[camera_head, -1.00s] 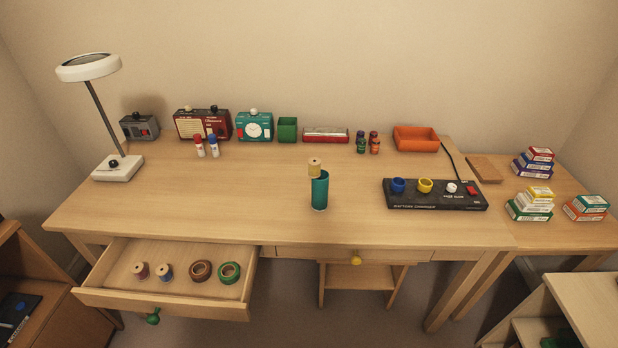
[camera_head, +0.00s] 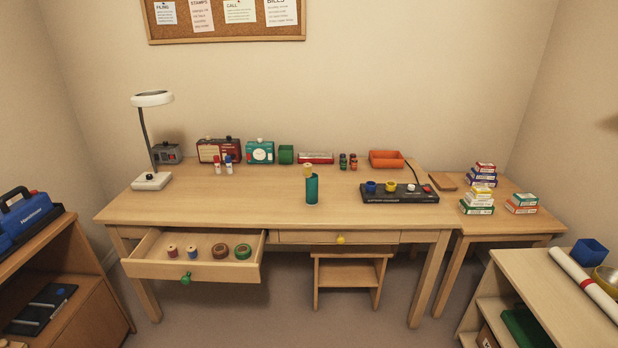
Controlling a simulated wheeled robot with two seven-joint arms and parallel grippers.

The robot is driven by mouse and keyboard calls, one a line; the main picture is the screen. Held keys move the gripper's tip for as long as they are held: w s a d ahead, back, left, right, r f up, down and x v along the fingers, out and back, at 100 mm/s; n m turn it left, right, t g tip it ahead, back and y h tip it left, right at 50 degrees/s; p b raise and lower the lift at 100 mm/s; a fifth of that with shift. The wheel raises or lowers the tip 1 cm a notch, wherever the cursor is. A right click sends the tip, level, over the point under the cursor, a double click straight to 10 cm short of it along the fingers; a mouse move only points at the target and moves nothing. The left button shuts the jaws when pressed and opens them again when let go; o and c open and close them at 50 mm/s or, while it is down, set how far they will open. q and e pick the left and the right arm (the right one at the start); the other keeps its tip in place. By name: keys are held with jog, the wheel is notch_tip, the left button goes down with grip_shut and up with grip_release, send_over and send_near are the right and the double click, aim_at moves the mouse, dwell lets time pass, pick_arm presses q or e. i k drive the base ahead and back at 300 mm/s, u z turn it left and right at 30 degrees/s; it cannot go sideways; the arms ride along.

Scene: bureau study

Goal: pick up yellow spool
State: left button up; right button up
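The yellow spool (camera_head: 308,169) shows at the top of an upright teal cylinder (camera_head: 312,190) near the front middle of the desk (camera_head: 240,203). The spool has pale wooden ends and overlaps the cylinder's top left edge. I cannot tell whether it rests on the rim or stands just behind. Neither of my grippers is in the head view.
The left drawer (camera_head: 210,270) is open, holding a red spool (camera_head: 172,251), a blue spool (camera_head: 191,251) and two tape rolls. A black charger panel (camera_head: 400,196) lies right of the cylinder. A lamp (camera_head: 151,181) stands at left. A stool (camera_head: 349,272) stands under the desk.

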aim_at(307, 166)
jog(key=z, duration=0.45)
jog(key=i, duration=0.45)
jog(key=z, duration=0.75)
jog(key=i, duration=0.75)
jog(key=u, duration=0.1)
